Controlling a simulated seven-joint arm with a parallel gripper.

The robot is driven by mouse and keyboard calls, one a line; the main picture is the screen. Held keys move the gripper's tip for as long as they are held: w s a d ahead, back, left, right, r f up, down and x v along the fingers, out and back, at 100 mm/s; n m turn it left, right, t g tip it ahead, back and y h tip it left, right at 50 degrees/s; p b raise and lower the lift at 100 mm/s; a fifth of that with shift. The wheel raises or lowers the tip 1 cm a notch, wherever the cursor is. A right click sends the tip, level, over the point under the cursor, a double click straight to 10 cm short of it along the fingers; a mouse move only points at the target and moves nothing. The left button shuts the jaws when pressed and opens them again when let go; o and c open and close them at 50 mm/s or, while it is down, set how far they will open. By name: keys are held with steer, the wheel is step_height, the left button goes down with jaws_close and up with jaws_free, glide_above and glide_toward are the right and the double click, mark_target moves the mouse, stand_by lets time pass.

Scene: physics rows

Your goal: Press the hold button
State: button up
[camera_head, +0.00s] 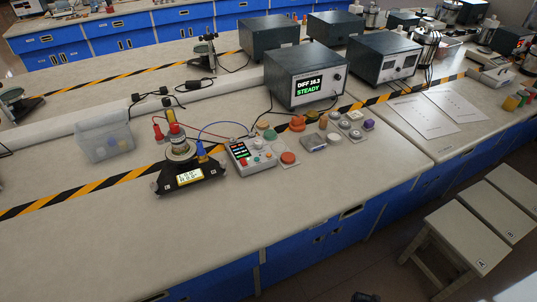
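A grey control box (262,168) sits on the near lab bench, right of the centre-left. It has a dark readout with red and green characters and several small coloured buttons. The labels are too small to read, so I cannot tell which one is the hold button. My gripper is not in view.
A dark instrument (305,77) behind the buttons reads "DIFF 16.3 STEADY". A black-based apparatus (188,178) with wires stands left of the control box. The bench front (150,240) is clear. Stools (468,240) stand at right.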

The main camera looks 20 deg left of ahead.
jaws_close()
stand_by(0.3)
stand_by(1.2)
